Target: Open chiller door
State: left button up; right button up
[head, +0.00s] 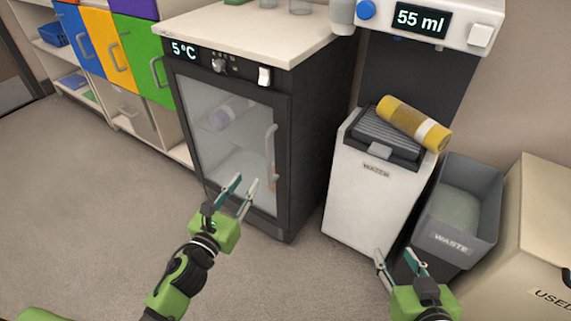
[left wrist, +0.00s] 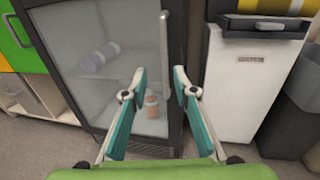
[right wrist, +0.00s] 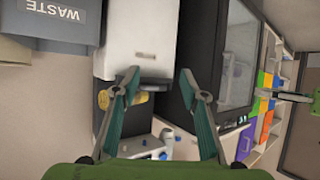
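The chiller (head: 308,140) is a dark cabinet with a white top and a "5 °C" display. Its glass door (head: 225,125) is shut, with a vertical light-grey handle (head: 271,152) on its right side. A purple-capped bottle (left wrist: 98,57) and an orange-brown bottle (left wrist: 151,106) show behind the glass. My left gripper (head: 244,182) is open and empty in front of the door's lower part, near the handle. In the left wrist view the handle (left wrist: 164,65) stands ahead, between the fingers. My right gripper (head: 400,256) is open and empty before the water unit and waste bin.
A grey waste bin (head: 457,215) and a beige "USED" box (head: 535,235) are further right. Coloured cabinets (head: 120,50) stand left. The floor (head: 90,200) at left is clear.

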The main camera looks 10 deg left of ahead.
pick_arm(q)
send_near(268, 155)
jog(key=w, duration=0.3)
jog(key=w+b, duration=0.1)
jog(key=w, duration=0.2)
jog(key=w+d+b, duration=0.1)
jog(key=w, duration=0.2)
jog(key=shift+w+d+f, duration=0.1)
jog(key=shift+w+d, duration=0.05)
jog(key=shift+w, duration=0.15)
jog(key=shift+w+d, duration=0.1)
jog(key=shift+w, duration=0.45)
grip_shut()
pick_arm(e)
notch_tip(268, 155, up, 12)
jog(key=w+a+t+y, duration=0.1)
jog(key=w+t, duration=0.1)
jog(key=t, duration=0.3)
jog(key=shift+w+a+f+t+y, duration=0.25)
jog(key=shift+w+a+t+y, duration=0.05)
jog(key=shift+w+a+t, duration=0.1)
